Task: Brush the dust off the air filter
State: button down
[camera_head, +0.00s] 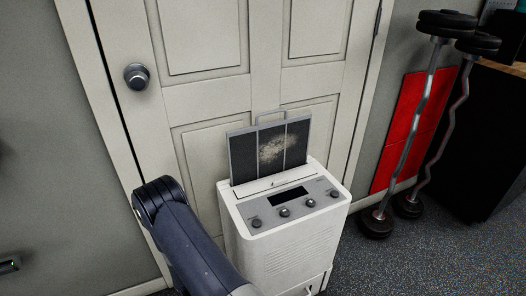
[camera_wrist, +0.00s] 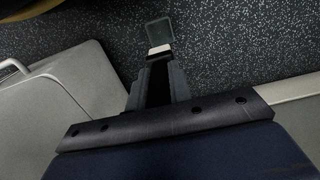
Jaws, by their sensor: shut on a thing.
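The air filter (camera_head: 243,158) is a dark panel in a light frame with a handle on top. It stands upright in the top of a white appliance (camera_head: 285,245). A pale dust patch (camera_head: 272,149) covers its middle. In the wrist view my gripper (camera_wrist: 158,62) is shut on what looks like a brush (camera_wrist: 159,33), with a dark flat end and a pale band, over the dark speckled floor. My gripper and the brush are not visible in the head view, where my arm hangs in front and left of the appliance. They are apart from the filter.
A white panelled door (camera_head: 207,98) stands close behind the appliance. Curl bars with weights (camera_head: 408,130) lean by a red panel at right, near a dark cabinet (camera_head: 490,145). Open speckled floor (camera_head: 430,265) lies at lower right. A pale body (camera_wrist: 60,125) fills the wrist view's left.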

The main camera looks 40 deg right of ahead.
jog(key=w+r+n, duration=0.1)
jog(key=w+r, duration=0.3)
jog(key=r, duration=0.9)
jog(key=w+r+n, duration=0.2)
jog(key=w+r, duration=0.3)
jog(key=r, duration=0.8)
jog(key=s+r+p, duration=0.2)
jog(key=r+p, duration=1.2)
jog(key=s+r+p, duration=0.1)
jog(key=r+p, duration=1.3)
jog(key=shift+s+n+p, duration=0.3)
jog(key=shift+s, duration=0.05)
jog(key=shift+a, duration=0.1)
